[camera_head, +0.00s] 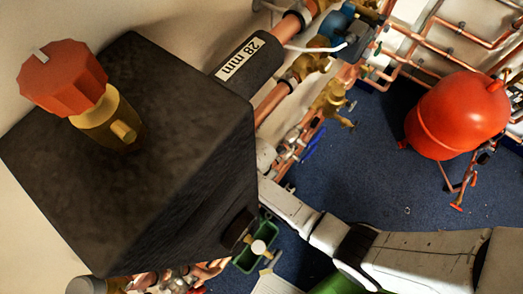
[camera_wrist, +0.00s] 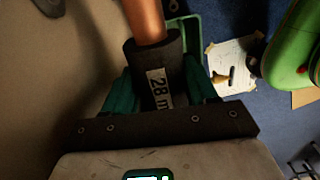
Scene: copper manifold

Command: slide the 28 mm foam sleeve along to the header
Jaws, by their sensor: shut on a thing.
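The black 28 mm foam sleeve (camera_head: 262,50) is around a copper pipe (camera_head: 292,27) along the wall, its white label facing up. In the head view its lower end goes out of sight behind the large dark insulated block (camera_head: 195,120). I take this block to be the header; whether sleeve and block touch is hidden. In the wrist view the sleeve (camera_wrist: 157,58) sits between the teal fingers of my gripper (camera_wrist: 160,88), which is shut on it. The bare copper pipe (camera_wrist: 145,20) comes out of its far end. My gripper is hidden in the head view.
A red-knobbed brass valve (camera_head: 95,105) stands on the block. Brass valves (camera_head: 328,100) and more copper pipes lie beside the sleeve's pipe. A red tank (camera_head: 455,115) stands on the blue floor at the right. A green tray (camera_head: 247,258) lies below.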

